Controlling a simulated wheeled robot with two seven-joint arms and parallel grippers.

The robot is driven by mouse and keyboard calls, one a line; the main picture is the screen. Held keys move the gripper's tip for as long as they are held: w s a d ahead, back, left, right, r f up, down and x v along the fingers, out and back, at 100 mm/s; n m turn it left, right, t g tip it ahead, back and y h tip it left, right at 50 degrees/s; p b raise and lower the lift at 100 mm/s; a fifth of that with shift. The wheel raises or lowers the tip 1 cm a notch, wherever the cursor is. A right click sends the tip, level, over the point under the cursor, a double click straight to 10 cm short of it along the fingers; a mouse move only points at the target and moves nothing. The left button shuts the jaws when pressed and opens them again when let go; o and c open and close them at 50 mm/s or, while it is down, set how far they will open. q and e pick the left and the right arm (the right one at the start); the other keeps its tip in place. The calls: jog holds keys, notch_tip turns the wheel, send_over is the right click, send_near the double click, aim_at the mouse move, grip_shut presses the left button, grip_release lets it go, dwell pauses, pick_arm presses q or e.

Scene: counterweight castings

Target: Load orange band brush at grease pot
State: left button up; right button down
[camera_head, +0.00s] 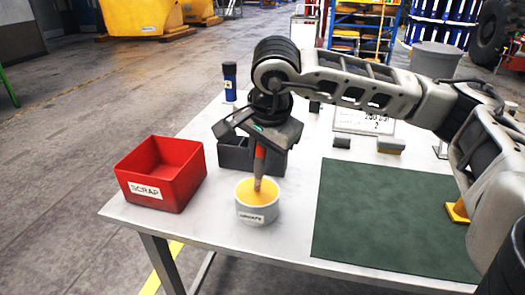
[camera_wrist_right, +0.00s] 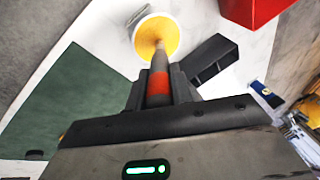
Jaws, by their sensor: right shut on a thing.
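The orange band brush (camera_head: 259,165) stands nearly upright in my right gripper (camera_head: 259,143), which is shut on its handle. Its lower end reaches into the yellow grease of the white grease pot (camera_head: 257,214); the bristle tip is hidden. In the right wrist view the brush (camera_wrist_right: 159,82) runs from between the fingers of my right gripper (camera_wrist_right: 158,92) to the yellow surface in the pot (camera_wrist_right: 157,34). My left gripper does not show.
A red SCRAP bin (camera_head: 160,174) stands left of the pot. A dark open box (camera_head: 234,155) is just behind the brush. A green mat (camera_head: 385,215) lies clear at right.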

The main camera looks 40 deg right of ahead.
jog(key=shift+f, duration=0.15)
jog(key=shift+r+p, duration=0.75)
jog(key=shift+r, duration=0.4)
jog(key=shift+r+p, duration=1.45)
jog(key=shift+r, duration=1)
